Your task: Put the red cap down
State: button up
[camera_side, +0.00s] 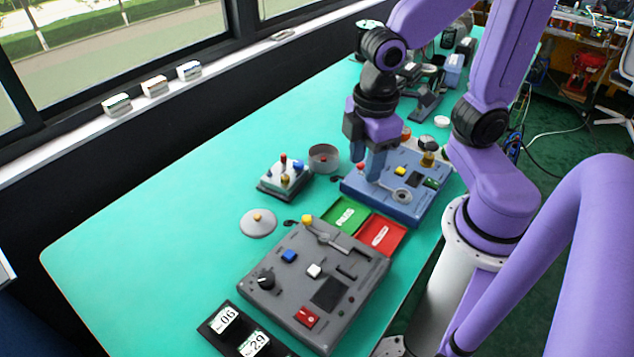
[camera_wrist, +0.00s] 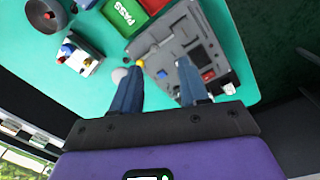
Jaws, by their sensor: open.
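My gripper (camera_side: 374,172) hangs over the blue box (camera_side: 412,208), pointing down. Its two fingers are apart, with nothing visible between them; they also show in the wrist view (camera_wrist: 160,66). A small red-topped peg (camera_side: 283,159) stands on a small grey block (camera_side: 270,187), beside blue and yellow pieces. A red knob (camera_side: 360,167) shows at the left rear of the blue box, just left of my fingers. I cannot tell which of these is the red cap. The small block also shows in the wrist view (camera_wrist: 62,62).
A green PASS tray (camera_side: 344,215) and a red tray (camera_side: 381,235) lie between the blue box and the grey control box (camera_side: 350,285). A round grey bowl (camera_side: 323,157) and a pale disc (camera_side: 258,223) stand nearby. The table's left part is clear.

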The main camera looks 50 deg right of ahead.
jog(key=s, duration=0.6)
jog(key=shift+s+d+r+y, duration=0.3)
jog(key=shift+s+d+r, duration=0.05)
jog(key=shift+d+r, duration=0.05)
